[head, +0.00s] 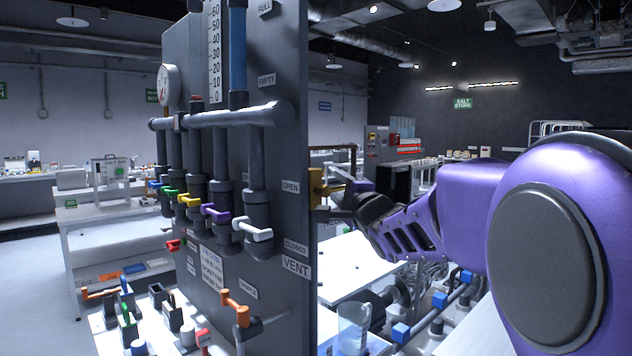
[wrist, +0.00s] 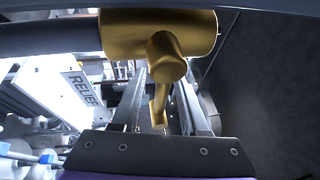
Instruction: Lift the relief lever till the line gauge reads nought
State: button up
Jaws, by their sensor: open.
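The brass relief valve (head: 317,188) sticks out past the panel's right edge in the head view. In the wrist view its brass body (wrist: 165,32) lies across the top, with the brass lever (wrist: 160,105) pointing down the picture. My gripper (head: 345,193) is beside the valve; in the wrist view my gripper (wrist: 160,85) is open, with one finger on each side of the lever. I cannot tell whether either finger touches it. The round white line gauge (head: 167,84) is on the panel's left, seen at a slant; its reading is too small to tell.
The grey panel (head: 285,130) carries pipes and a row of coloured valve handles (head: 215,213). An orange-handled valve (head: 236,305) is low in front. A clear jug (head: 353,325) stands below my arm.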

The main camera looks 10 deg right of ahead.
dwell(0.3)
grip_shut()
dwell(1.3)
